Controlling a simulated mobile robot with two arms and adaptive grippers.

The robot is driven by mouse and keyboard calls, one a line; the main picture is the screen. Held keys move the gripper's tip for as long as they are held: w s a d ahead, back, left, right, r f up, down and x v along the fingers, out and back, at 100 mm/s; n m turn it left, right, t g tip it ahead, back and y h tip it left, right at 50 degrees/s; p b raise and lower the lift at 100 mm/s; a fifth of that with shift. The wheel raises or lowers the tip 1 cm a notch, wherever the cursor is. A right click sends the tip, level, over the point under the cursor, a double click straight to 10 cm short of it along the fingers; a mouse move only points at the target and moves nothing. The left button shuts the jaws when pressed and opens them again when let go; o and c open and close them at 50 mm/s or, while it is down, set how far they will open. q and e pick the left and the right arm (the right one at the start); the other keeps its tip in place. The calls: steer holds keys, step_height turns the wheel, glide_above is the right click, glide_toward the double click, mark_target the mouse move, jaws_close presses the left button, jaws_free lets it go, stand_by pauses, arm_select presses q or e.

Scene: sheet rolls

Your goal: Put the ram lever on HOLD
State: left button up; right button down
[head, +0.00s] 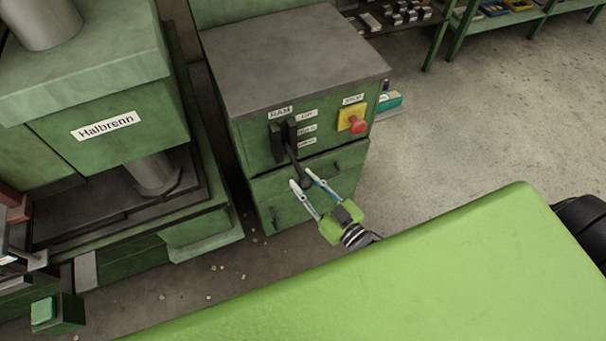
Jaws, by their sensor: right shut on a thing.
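The ram lever (291,155) is a dark handle on the front of a green cabinet (250,163). It comes out of a black slotted plate (277,142) under a RAM label (280,112). Three small labels stand right of the slot; the top one seems to read UP, and the middle one (307,129) and lowest one (307,142) are too small to read surely. The lever slants down toward its knob. My right gripper (304,184) is shut on the lever's knob end, a finger on each side. My left gripper is not in view.
A red stop button (358,125) on a yellow plate sits right of the labels. A green press marked Halbrenn (106,125) stands at left. Shelves (470,20) with parts are at the back.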

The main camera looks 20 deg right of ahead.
steer(key=shift+f, duration=0.1)
steer(key=c, duration=1.6)
jaws_free()
steer(key=shift+w, duration=0.1)
steer(key=shift+c, duration=0.2)
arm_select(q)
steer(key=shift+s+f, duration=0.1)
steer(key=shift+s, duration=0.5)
arm_select(e)
steer(key=v, duration=1.2)
steer(key=s+d+f+m+g+h, duration=0.1)
steer(key=s+f+g+h, duration=0.15)
steer(key=f, duration=0.85)
steer(key=s+d+f+m+g+h, duration=0.15)
steer(key=s+f+g, duration=0.25)
steer(key=f, duration=0.8)
steer(key=s+f+g, duration=0.5)
steer(key=s+f, duration=0.3)
steer(key=s, duration=0.2)
steer(key=s+f+g+h, duration=0.1)
steer(key=s+f+g, duration=0.3)
steer(key=s+f, duration=0.3)
steer(key=s, duration=0.3)
steer(key=shift+s+d+f+n+g, duration=0.15)
steer(key=shift+s+f+n+g, duration=0.2)
